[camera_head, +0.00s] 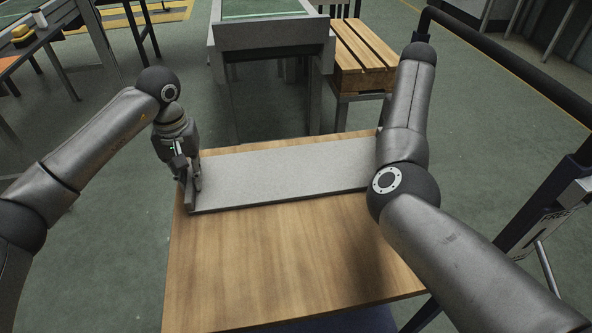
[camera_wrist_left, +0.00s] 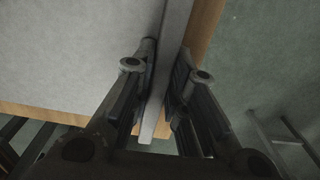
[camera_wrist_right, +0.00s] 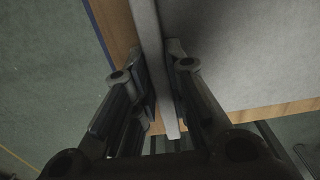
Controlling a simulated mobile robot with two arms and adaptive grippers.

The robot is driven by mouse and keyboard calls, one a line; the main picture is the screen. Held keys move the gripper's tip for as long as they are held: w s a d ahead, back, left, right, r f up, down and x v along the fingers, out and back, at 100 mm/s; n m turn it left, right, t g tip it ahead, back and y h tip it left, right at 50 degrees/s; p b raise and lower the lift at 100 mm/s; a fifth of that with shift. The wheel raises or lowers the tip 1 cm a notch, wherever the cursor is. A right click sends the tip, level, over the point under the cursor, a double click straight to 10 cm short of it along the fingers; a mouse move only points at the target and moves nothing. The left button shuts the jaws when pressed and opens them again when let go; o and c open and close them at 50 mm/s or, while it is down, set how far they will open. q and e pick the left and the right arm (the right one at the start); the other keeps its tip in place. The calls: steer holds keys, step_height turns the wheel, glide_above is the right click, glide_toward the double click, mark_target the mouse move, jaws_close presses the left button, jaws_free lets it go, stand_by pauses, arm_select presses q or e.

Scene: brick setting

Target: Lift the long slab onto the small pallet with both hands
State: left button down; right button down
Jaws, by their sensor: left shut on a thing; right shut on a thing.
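The long slab (camera_head: 285,172) is a flat grey board over the far half of the wooden table. My left gripper (camera_head: 190,180) is shut on the slab's left end; the left wrist view shows its fingers (camera_wrist_left: 160,95) on either side of the slab's edge (camera_wrist_left: 174,50). My right gripper is hidden behind my right arm in the head view. In the right wrist view its fingers (camera_wrist_right: 160,90) are shut on the slab's other end (camera_wrist_right: 150,40). The small pallet (camera_head: 362,50), of light wooden slats, stands beyond the table at the back right.
The wooden table (camera_head: 270,265) is bare in its near half. A grey bench or machine (camera_head: 272,36) stands behind it, left of the pallet. A dark rail frame (camera_head: 500,65) runs along the right. Another table (camera_head: 25,45) stands at the far left.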

arm_select(q)
steer(key=shift+a, duration=0.15)
arm_select(e)
steer(key=shift+a, duration=0.1)
